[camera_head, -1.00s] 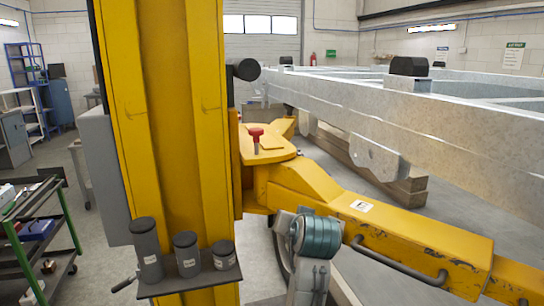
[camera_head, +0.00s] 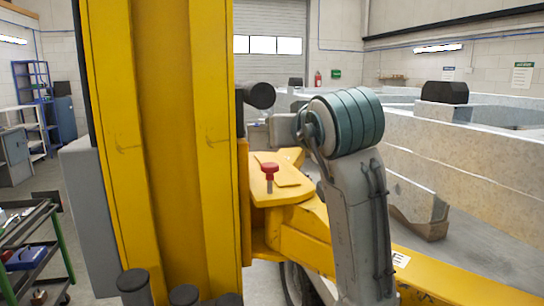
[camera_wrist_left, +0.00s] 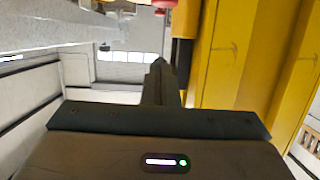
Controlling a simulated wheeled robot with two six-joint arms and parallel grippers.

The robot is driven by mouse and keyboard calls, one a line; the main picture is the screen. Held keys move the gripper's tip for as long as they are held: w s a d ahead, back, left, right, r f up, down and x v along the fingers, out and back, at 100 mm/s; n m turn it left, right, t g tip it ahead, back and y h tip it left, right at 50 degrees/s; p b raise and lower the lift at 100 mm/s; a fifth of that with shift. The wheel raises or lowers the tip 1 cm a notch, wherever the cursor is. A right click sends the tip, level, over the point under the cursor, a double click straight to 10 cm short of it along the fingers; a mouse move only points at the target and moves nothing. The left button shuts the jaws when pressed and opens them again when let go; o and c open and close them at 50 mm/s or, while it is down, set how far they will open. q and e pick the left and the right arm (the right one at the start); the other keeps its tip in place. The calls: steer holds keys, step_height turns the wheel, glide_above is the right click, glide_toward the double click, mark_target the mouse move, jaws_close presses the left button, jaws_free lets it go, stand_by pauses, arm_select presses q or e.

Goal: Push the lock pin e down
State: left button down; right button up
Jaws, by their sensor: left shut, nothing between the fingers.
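The lock pin, a red knob (camera_head: 269,170) on a short metal shaft, stands upright in the yellow bracket plate (camera_head: 290,185) beside the yellow column. Part of the shaft shows between knob and plate. In the left wrist view, which is upside down, a red piece, seemingly the same knob (camera_wrist_left: 165,3), is cut off at the top edge. My left gripper (camera_wrist_left: 158,68) shows there as dark fingers, shut and empty, beyond its dark crossbar. It appears apart from the knob. I cannot make out its fingertips in the head view. My right gripper is not seen.
The tall yellow column (camera_head: 165,150) stands just left of the plate. The grey trailer frame (camera_head: 455,160) runs along the right, with a black block (camera_head: 444,92) on it. A tool cart (camera_head: 32,240) is at the lower left. A grey arm link of mine stands right of the pin.

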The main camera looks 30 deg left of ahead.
mark_target(274, 168)
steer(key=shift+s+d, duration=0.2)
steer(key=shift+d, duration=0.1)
